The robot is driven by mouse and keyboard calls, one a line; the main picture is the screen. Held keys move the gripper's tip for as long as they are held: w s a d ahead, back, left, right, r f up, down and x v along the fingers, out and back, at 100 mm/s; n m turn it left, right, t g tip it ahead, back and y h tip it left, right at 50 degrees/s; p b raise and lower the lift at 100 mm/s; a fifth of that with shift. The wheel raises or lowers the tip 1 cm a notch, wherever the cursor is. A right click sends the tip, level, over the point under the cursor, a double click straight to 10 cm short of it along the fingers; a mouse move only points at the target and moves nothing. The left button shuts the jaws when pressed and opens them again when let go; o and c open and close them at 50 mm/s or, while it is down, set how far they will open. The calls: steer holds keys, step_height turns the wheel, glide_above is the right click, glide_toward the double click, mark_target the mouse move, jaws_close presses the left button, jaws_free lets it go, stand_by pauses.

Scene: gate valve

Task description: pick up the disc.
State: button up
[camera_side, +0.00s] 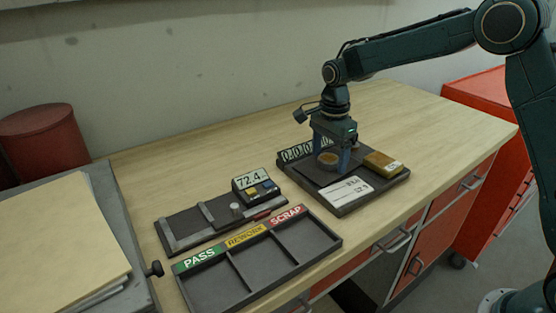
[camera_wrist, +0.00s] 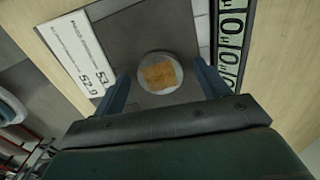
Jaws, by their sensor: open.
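The disc (camera_wrist: 160,74) is small and round with a pale rim and a golden-brown middle. In the side view the disc (camera_side: 328,159) is on the dark tray (camera_side: 345,207), partly hidden by a finger. My gripper (camera_side: 333,162) points down over the tray with its fingers apart. In the wrist view my gripper (camera_wrist: 163,88) is open, with the disc lying between its two fingers and a gap on each side. I cannot tell the exact height of the fingertips above the tray.
A tan block (camera_side: 383,163) and a white label card (camera_side: 346,190) are on the tray. A gauge with a 72.4 display (camera_side: 251,181) stands to the left. A sorting tray (camera_side: 255,263) marked PASS, REWORK and SCRAP is in front. The bench behind is clear.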

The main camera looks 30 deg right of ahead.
mark_target(329, 158)
steer(key=shift+r, duration=0.1)
steer(key=c, duration=1.3)
step_height(329, 158, up, 20)
stand_by(0.7)
